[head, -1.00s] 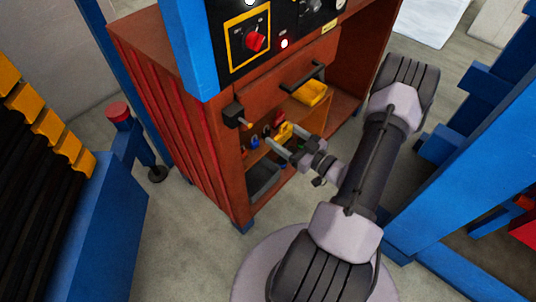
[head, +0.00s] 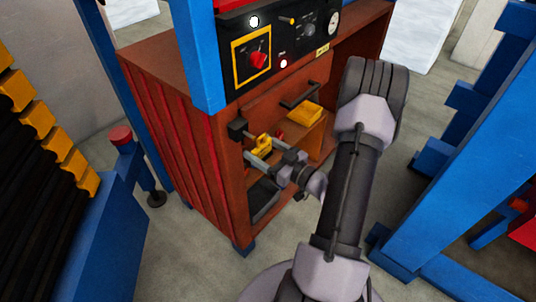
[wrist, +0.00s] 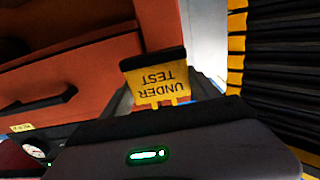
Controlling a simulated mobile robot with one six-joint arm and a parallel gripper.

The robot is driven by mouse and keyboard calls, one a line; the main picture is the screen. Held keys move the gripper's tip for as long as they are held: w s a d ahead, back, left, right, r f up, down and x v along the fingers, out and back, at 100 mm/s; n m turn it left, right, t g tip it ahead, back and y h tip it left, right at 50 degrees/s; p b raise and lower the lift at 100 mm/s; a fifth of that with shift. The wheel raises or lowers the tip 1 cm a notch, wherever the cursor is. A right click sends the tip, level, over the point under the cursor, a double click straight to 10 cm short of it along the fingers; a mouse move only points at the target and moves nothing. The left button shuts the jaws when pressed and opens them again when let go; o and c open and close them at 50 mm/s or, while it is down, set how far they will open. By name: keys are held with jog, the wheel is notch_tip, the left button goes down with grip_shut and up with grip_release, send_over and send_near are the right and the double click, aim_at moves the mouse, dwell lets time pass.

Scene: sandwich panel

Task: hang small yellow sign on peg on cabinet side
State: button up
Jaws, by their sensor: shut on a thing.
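The small yellow sign (head: 263,144) is held between the fingers of my gripper (head: 254,148), in front of the cabinet's open shelf. Whether the sign touches the peg I cannot tell. The red-brown cabinet (head: 190,150) has a ribbed left side.
A yellow bin (head: 304,113) and a small red item stand on the shelf behind my gripper. A drawer handle (head: 299,95) juts out above. A blue post (head: 196,60) stands at the cabinet's front corner. Blue frames flank both sides.

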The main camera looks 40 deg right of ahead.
jog(key=w, duration=0.3)
jog(key=w+f, duration=0.1)
jog(key=shift+w+a, duration=0.25)
jog(key=shift+w, duration=0.1)
dwell(0.6)
jog(key=o, duration=1.5)
jog(key=shift+c, duration=0.2)
